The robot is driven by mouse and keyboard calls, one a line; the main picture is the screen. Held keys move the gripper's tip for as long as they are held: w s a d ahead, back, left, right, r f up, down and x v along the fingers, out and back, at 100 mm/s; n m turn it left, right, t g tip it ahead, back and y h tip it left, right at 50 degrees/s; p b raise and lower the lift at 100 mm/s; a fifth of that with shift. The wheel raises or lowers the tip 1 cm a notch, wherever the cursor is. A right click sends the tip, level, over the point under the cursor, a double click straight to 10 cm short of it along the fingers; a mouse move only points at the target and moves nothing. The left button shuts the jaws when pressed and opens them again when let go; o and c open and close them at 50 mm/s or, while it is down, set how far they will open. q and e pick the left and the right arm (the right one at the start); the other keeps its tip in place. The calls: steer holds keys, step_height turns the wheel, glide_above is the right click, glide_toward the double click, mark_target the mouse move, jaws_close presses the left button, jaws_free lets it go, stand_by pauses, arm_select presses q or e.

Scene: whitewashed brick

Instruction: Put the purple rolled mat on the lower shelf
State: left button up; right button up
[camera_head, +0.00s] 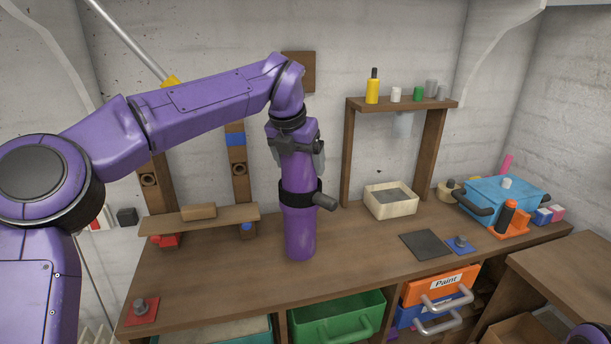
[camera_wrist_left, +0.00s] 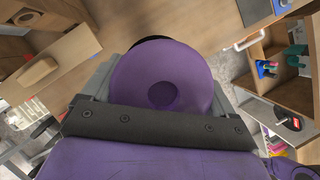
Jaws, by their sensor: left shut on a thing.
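In the left wrist view the mat's round purple end (camera_wrist_left: 190,70) fills the space between the fingers. A low wooden shelf board (camera_head: 236,212) is left of the mat, with a wooden block on it. My right gripper is not in view.
A higher wooden shelf (camera_head: 440,103) with bottles and jars stands at the back. On the workbench (camera_head: 240,270) are a pale bin (camera_head: 391,209), a dark plate (camera_head: 427,245) and a blue toolbox (camera_head: 505,195). The bench is clear around the mat. A green bin (camera_head: 335,318) sits below.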

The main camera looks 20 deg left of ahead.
arm_select(q)
steer(key=w+f+p, duration=0.1)
steer(key=w+f, duration=0.2)
steer(key=shift+f, duration=0.3)
steer(key=shift+w+f, duration=0.15)
steer(key=shift+f, duration=0.75)
steer(key=shift+w+f, duration=0.1)
steer(key=shift+f, duration=0.8)
steer(key=shift+f, duration=0.2)
steer(key=o, duration=1.8)
steer(key=shift+s, duration=0.1)
